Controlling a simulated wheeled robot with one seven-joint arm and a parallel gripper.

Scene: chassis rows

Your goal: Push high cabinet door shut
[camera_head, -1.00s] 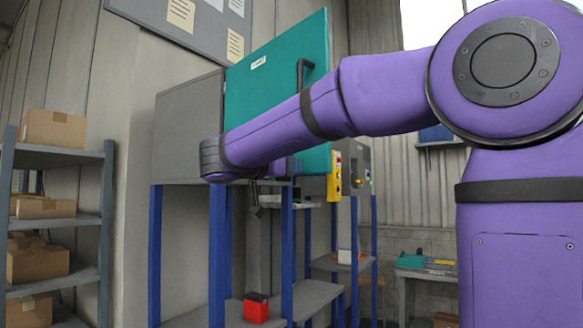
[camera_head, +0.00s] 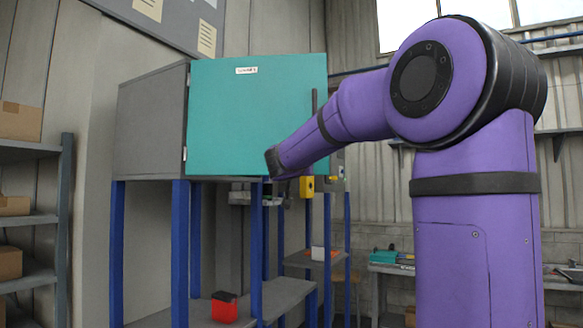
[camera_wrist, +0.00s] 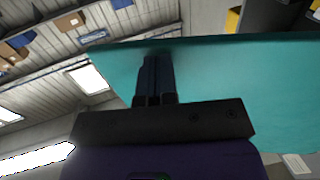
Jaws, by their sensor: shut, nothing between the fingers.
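The high cabinet (camera_head: 150,125) is a grey box on blue legs, with a teal door (camera_head: 250,110) hinged at its left edge. The door now spans the cabinet front. I cannot tell whether a gap remains at its right edge. A dark vertical handle (camera_head: 314,102) shows near that edge, partly behind my arm. In the wrist view the teal door (camera_wrist: 240,85) fills the middle and right. My gripper (camera_wrist: 157,62) is shut and empty, its fingertips at or very near the door face. Contact is not clear. In the head view my arm hides the door's lower right part.
A shelf rack with cardboard boxes (camera_head: 20,122) stands at the left. A red box (camera_head: 224,307) sits on the low shelf under the cabinet. A yellow box (camera_head: 307,185) shows behind the cabinet's right side. A bench (camera_head: 392,268) stands at the back right.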

